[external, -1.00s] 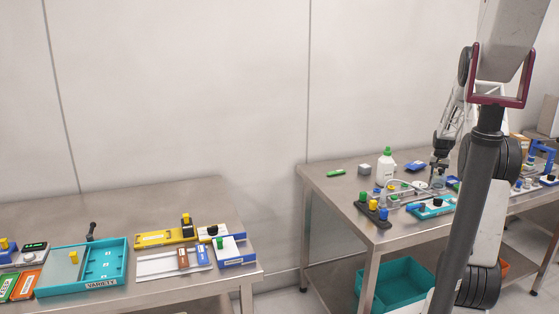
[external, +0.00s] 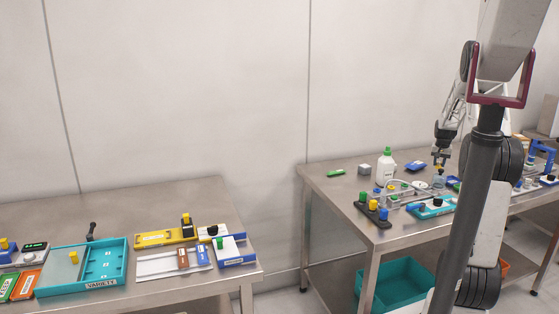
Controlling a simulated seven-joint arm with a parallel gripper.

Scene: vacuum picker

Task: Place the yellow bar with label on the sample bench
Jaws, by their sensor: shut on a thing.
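My gripper (external: 440,162) is above the right bench (external: 335,193), pointing down. It is shut on a small yellow thing (external: 438,170) at its fingertips. The thing is too small to tell its shape or any label. A clear, bluish container (external: 439,182) shows just below it; I cannot tell whether they touch. On the left bench (external: 140,205) lies a long yellow bar-shaped piece (external: 154,239) with a white label, with a black and yellow block on it. Which bench is the sample bench is not readable.
A white bottle with a green cap (external: 386,170), a dark rack with coloured caps (external: 373,208) and a teal tray (external: 432,209) crowd the right bench. A teal box (external: 92,268) stands on the left bench. That bench's back is clear, and a gap separates the benches.

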